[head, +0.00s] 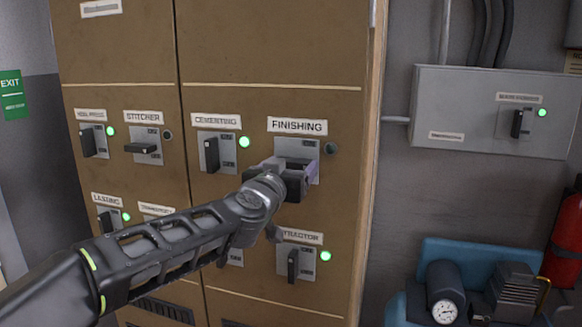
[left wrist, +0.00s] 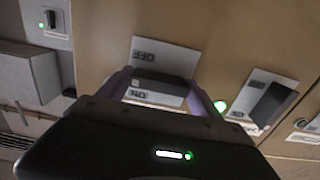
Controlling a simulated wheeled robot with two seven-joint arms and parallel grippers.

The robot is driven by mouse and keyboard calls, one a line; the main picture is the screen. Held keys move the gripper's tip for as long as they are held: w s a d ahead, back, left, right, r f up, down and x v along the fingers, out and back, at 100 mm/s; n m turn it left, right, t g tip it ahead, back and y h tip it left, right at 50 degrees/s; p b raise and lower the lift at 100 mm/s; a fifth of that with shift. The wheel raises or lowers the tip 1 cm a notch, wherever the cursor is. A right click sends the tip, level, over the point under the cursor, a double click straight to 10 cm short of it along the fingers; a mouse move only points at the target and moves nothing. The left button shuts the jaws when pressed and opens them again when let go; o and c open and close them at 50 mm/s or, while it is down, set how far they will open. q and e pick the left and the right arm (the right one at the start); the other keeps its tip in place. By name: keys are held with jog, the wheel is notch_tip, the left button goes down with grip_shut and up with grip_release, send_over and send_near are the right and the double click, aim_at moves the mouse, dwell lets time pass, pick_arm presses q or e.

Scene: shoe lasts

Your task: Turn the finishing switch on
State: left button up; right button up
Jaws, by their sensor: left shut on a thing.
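The finishing switch (head: 298,147) is a grey plate with a dark handle, under the FINISHING label on the tan cabinet. Its lamp (head: 331,148) is dark. My left gripper (head: 288,169) reaches it from below left and covers much of it. In the left wrist view the dark handle (left wrist: 160,87) lies crosswise on the plate, between the OFF and ON marks. The two purple fingers of my left gripper (left wrist: 162,92) are shut on the handle, one at each end. My right gripper is not in view.
The cementing switch (head: 211,153) is close on the left, its lamp lit green. The stitcher switch (head: 143,148) has a crosswise handle and a dark lamp. The extractor switch (head: 294,263) is below. A grey wall box (head: 480,110) and blue compressor (head: 450,255) are to the right.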

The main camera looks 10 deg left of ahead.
pick_arm(q)
jog(key=shift+n, duration=0.4)
jog(key=n, duration=0.8)
jog(key=shift+b, duration=0.4)
jog(key=n, duration=0.4)
jog(key=shift+n+b, duration=0.3)
jog(key=shift+b, duration=0.1)
jog(key=shift+n+b, duration=0.5)
jog(key=shift+n, duration=1.8)
jog(key=o, duration=1.4)
